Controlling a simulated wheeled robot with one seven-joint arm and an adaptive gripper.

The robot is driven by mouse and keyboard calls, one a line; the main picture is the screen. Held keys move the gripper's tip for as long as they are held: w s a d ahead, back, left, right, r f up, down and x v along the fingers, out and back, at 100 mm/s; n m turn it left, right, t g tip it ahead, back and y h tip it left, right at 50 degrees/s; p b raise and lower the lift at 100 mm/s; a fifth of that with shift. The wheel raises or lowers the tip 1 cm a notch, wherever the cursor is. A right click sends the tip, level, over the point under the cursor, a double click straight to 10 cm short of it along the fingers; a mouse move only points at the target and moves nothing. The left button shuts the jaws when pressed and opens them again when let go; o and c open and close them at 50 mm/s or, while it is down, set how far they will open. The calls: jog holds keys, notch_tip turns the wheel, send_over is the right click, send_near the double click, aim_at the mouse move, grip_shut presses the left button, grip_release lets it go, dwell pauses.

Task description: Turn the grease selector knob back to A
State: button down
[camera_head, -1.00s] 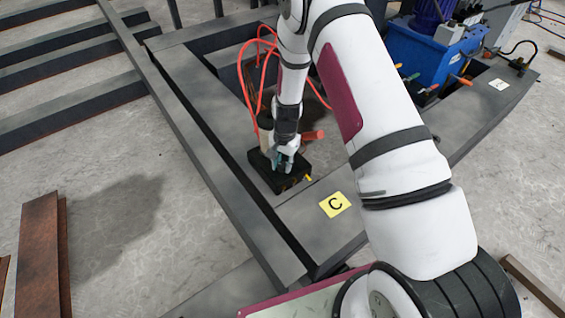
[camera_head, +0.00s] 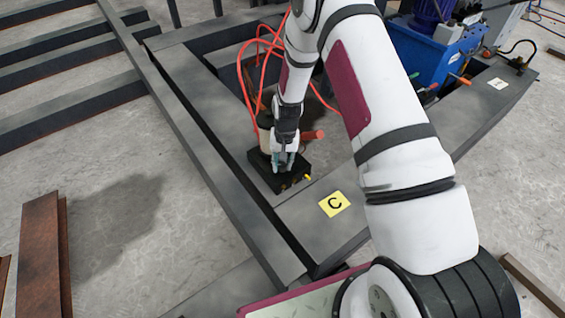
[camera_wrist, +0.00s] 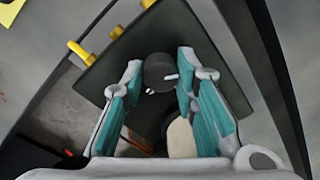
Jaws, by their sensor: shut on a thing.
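The selector knob (camera_wrist: 158,70) is a round dark grey cap on a black box in the wrist view. A short white line shows at the knob's right side, and another white mark lies just below it on the box. My gripper (camera_wrist: 160,62) has a teal-padded finger on each side of the knob and is shut on it. In the head view my gripper (camera_head: 283,162) points down at the black box (camera_head: 292,183) and hides the knob. No letter A is readable on the box.
Yellow fittings (camera_wrist: 80,52) stick out of the box's side. Red hoses (camera_head: 245,85) loop behind my gripper, beside an orange-red part (camera_head: 313,135). A yellow C card (camera_head: 334,204) lies on the grey steel frame (camera_head: 225,185). A blue machine (camera_head: 420,55) stands at upper right.

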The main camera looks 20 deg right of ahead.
aim_at(284, 165)
jog(key=c, duration=1.3)
grip_release()
jog(key=r, duration=1.2)
jog(key=shift+s+d, duration=0.1)
jog(key=shift+d, duration=0.2)
